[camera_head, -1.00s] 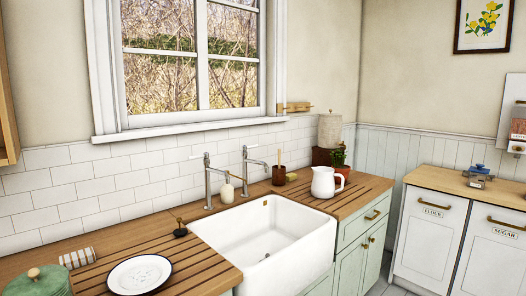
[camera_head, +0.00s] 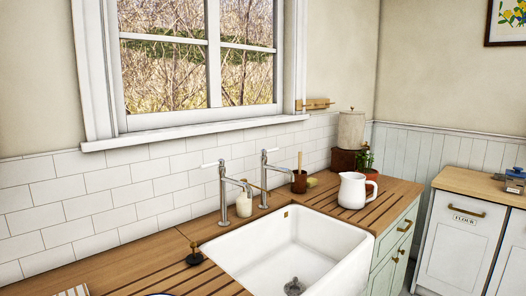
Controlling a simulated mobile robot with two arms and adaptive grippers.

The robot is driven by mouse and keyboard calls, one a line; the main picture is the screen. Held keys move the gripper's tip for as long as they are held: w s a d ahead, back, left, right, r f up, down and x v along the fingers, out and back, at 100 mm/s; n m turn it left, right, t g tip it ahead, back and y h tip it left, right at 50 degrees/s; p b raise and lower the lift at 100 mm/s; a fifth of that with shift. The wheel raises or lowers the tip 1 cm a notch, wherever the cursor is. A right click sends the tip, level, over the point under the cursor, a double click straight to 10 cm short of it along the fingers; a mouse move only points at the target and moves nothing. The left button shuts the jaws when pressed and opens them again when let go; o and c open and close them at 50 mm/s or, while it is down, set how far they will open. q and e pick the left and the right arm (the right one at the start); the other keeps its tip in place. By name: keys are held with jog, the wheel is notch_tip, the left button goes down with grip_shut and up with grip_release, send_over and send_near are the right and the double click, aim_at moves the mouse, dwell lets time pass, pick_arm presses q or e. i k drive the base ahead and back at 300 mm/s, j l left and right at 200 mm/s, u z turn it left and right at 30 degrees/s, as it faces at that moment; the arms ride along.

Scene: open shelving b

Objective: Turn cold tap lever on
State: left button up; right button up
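Two chrome pillar taps stand at the wall side of the white sink (camera_head: 336,232). The left tap (camera_head: 224,195) has a white lever (camera_head: 211,164) on top, pointing left. The right tap (camera_head: 264,180) has a small white lever (camera_head: 271,150) on top. Both spouts reach right, toward the basin. No hot or cold mark is readable, so I cannot tell which lever is the cold one. No water shows from either spout. Neither of my grippers is in view.
A soap bottle (camera_head: 244,204) stands between the taps. A brown pot (camera_head: 299,182), a white jug (camera_head: 353,190) and a plant (camera_head: 364,160) stand to the right. A dark plunger-like object (camera_head: 195,257) stands left on the wooden counter (camera_head: 130,266).

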aim_at(264, 151)
jog(key=i+l+u, duration=0.1)
jog(key=u, duration=0.35)
jog(key=i+l+u, duration=0.1)
jog(key=l+u, duration=0.55)
jog(key=u, duration=0.25)
